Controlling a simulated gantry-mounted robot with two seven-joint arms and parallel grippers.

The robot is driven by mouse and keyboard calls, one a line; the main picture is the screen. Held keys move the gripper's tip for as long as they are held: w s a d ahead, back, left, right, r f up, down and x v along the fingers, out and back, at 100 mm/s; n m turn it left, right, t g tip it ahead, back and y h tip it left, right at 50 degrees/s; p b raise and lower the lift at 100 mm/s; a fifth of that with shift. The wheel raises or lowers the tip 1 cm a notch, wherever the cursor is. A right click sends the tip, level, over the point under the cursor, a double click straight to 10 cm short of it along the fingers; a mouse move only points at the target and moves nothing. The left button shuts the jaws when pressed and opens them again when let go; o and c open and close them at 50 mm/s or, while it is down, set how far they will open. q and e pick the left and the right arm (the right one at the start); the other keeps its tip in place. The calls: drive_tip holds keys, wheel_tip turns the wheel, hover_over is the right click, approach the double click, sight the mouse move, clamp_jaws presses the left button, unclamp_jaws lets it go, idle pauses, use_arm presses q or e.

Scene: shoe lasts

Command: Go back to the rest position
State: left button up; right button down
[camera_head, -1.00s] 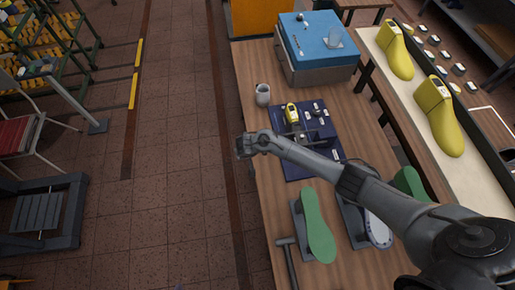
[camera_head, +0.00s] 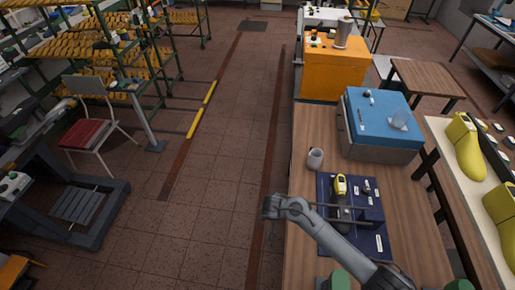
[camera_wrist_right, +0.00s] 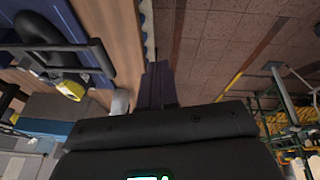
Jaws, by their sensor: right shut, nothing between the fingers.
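My right arm comes in from the lower right in the head view. Its gripper (camera_head: 269,207) is shut and empty, at the left edge of the wooden workbench (camera_head: 305,240), over or just beyond it. To its right on the bench is a dark blue tray (camera_head: 370,245) holding a small yellow-and-black item (camera_head: 341,186) and other small parts. The right wrist view shows the dark gripper body (camera_wrist_right: 170,130) along the bottom, with the bench and a yellow-and-black item (camera_wrist_right: 70,88) on the left. My left gripper is not in view.
A grey mug (camera_head: 315,158) stands behind the blue tray. A blue-topped box (camera_head: 380,118) and an orange cabinet (camera_head: 334,72) are farther back. Yellow shoe lasts (camera_head: 466,148) lie on the right-hand table. The tiled floor (camera_head: 225,200) left of the bench is clear.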

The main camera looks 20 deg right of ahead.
drive_tip(key=s+a+f+g, duration=0.2)
drive_tip(key=s+f, duration=0.7)
drive_tip(key=s, duration=0.4)
drive_tip(key=s+a+m+g+y+p, duration=0.15)
drive_tip(key=s+a, duration=0.25)
drive_tip(key=s, duration=0.9)
drive_tip(key=s+d+r+n+t, duration=0.1)
drive_tip(key=d+r+n+t, duration=0.1)
drive_tip(key=r, duration=1)
drive_tip(key=s+d+r+n+t+y, duration=0.1)
drive_tip(key=d+r+n, duration=0.3)
drive_tip(key=r, duration=0.7)
drive_tip(key=shift+s+d+r+t+p, duration=0.4)
drive_tip(key=shift+s+d+p, duration=0.1)
drive_tip(key=shift+d, duration=0.45)
